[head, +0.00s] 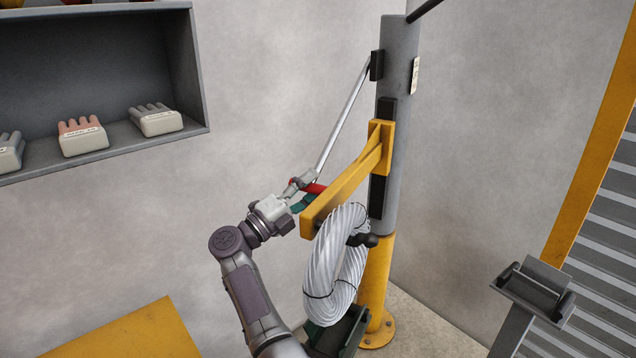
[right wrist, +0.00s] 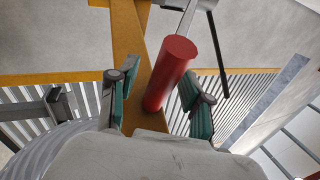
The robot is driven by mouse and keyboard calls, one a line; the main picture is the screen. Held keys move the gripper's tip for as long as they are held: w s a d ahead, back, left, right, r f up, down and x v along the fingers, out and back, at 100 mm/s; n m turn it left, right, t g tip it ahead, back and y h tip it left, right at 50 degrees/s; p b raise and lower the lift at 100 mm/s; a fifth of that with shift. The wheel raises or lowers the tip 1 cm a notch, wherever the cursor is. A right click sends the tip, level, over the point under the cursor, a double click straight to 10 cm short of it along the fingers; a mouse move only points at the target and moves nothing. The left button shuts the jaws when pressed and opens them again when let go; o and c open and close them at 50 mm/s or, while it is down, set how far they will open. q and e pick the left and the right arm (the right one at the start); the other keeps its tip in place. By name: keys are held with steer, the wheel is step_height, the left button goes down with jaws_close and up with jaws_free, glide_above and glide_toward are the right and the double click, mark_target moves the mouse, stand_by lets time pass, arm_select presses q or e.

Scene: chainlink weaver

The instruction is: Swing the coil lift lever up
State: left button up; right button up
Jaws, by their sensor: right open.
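The coil lift lever is a long silver rod (head: 345,117) with a red grip (head: 316,188) at its low end. It slopes down and left from a dark bracket on the grey post. My right gripper (head: 303,192) is at the red grip, partly hiding it. In the right wrist view, the red grip (right wrist: 171,72) lies between the two green-padded fingers of my right gripper (right wrist: 157,92). The fingers are open, with visible gaps beside the grip. A white coil (head: 345,262) hangs under the yellow arm (head: 340,192) of the post. My left gripper is out of view.
The grey post (head: 399,60) has a yellow base bolted to the floor. A dark shelf (head: 106,143) with several labelled blocks is on the left wall. A grey stand (head: 535,287) and a yellow-framed shutter (head: 600,255) are at right. A yellow surface (head: 130,335) lies lower left.

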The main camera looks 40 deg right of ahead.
steer(key=shift+a, duration=0.1)
steer(key=shift+c, duration=0.3)
jaws_close()
